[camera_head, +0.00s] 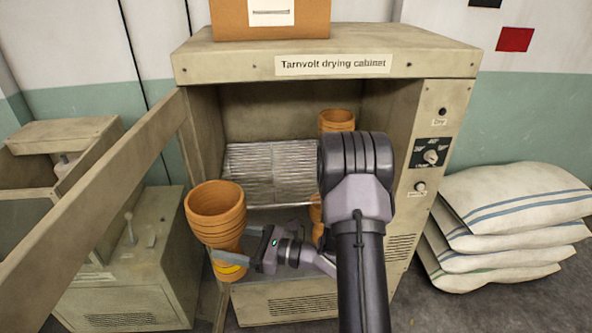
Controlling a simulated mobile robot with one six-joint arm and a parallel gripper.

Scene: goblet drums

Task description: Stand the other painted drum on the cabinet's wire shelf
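An orange goblet drum (216,203) with a yellow band low down stands upright at the left of the cabinet opening, in front of it. My gripper (236,247) reaches it from the right, its fingers around the drum's narrow waist, and seems shut on it. The drying cabinet (425,65) is open. Its wire shelf (262,172) is bare on its left and middle.
The cabinet door (100,190) swings out to the left, near the held drum. A cardboard box (232,18) sits on the cabinet. A smaller machine (125,270) stands at the left. White sacks (510,220) are stacked at the right, on the floor.

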